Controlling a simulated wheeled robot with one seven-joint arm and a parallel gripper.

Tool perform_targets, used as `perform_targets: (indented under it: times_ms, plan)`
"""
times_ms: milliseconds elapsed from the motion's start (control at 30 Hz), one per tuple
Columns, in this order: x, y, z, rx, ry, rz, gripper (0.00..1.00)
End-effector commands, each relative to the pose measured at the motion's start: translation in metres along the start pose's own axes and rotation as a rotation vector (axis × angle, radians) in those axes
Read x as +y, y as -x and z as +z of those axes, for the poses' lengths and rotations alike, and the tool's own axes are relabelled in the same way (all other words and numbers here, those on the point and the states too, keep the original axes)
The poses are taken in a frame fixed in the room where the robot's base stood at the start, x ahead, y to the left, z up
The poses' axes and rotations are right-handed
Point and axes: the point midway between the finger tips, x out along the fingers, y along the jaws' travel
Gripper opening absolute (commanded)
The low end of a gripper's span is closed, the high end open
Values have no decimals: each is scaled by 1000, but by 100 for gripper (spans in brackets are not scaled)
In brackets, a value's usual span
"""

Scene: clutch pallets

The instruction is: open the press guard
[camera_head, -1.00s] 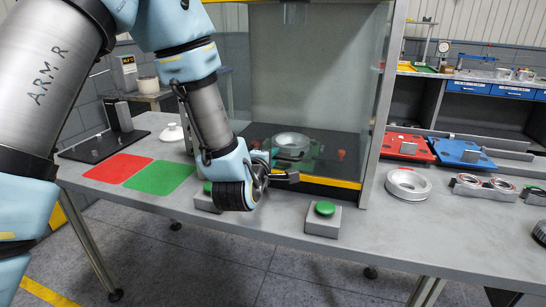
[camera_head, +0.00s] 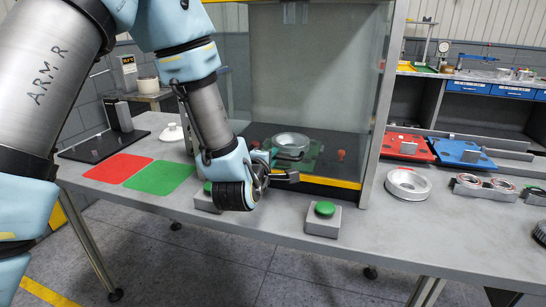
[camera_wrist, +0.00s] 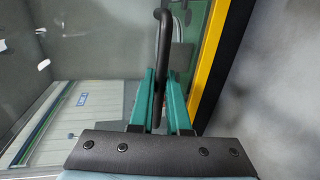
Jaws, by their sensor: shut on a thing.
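The press guard (camera_head: 305,85) is a clear panel in a frame, with a yellow and black bottom edge (camera_head: 332,183). It is down at the front of the press, its bottom edge close to the table. My gripper (camera_wrist: 161,100) has teal fingers, shut on the guard's black bar handle (camera_wrist: 163,50) in the wrist view. In the head view my gripper (camera_head: 272,172) is at the lower left of the guard, and my wrist hides part of the handle. Behind the panel, a metal ring (camera_head: 291,143) sits on a green plate (camera_head: 300,163).
Two green-topped button boxes stand in front of the press, one clear (camera_head: 323,218), one partly behind my wrist (camera_head: 204,199). A metal ring part (camera_head: 408,184), a red pallet (camera_head: 407,148) and a blue pallet (camera_head: 462,153) lie to the right. Red and green mats (camera_head: 160,177) lie left.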

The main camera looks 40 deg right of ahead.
Motion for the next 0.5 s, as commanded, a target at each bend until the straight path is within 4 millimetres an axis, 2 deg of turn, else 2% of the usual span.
perform_targets:
  times_ms: [167,267,367,500]
  plan:
    - [17,4,0,-1,0,4,0]
    - [37,8,-1,1,1,7,0]
    - [64,13,0,0,0,8,0]
    - [112,23,-1,1,0,12,0]
